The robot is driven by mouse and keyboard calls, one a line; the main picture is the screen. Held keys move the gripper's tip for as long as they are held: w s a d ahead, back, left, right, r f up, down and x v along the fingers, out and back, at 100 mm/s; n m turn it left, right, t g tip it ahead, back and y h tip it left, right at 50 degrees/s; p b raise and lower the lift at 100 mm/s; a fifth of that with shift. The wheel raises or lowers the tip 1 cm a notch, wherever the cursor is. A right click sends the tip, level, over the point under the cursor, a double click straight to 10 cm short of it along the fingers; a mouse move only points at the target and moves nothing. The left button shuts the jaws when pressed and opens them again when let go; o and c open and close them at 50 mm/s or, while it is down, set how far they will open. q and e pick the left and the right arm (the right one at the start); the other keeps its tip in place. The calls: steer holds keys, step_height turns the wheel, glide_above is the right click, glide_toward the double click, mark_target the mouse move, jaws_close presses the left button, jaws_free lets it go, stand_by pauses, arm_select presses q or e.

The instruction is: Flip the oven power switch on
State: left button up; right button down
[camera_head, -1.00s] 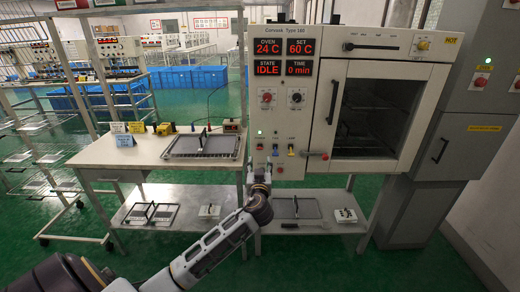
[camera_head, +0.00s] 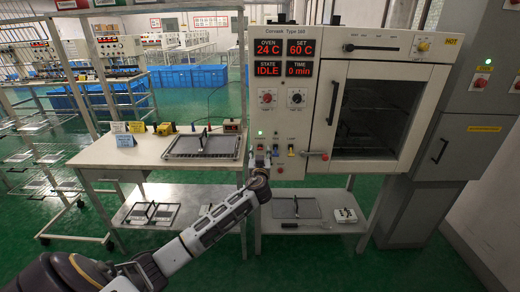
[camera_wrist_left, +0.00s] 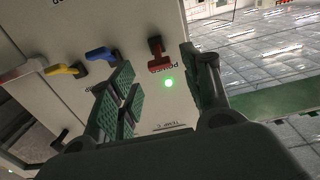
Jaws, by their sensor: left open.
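The oven (camera_head: 345,100) is a white cabinet with displays reading OVEN 24 C, SET 60 C, STATE IDLE and TIME 0 min. Its red power switch (camera_wrist_left: 158,58) shows in the left wrist view beside the POWER label and a lit green lamp (camera_wrist_left: 168,83). The lamp also shows in the head view (camera_head: 259,134). Contact cannot be told.
A blue switch (camera_wrist_left: 100,52) and a yellow switch (camera_wrist_left: 65,69) sit beside the red one. A white table (camera_head: 120,152) with a tray (camera_head: 203,145) stands left of the oven. A lower shelf (camera_head: 300,225) is under it. A grey cabinet (camera_head: 455,150) stands at right.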

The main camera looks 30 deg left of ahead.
mark_target(260, 149)
arm_select(q)
steer(key=shift+x, duration=1.55)
steer(key=shift+w+a, duration=0.3)
steer(key=shift+w, duration=0.3)
arm_select(e)
steer(key=shift+s+d, duration=0.15)
steer(key=shift+d, duration=0.3)
steer(key=shift+a, duration=0.15)
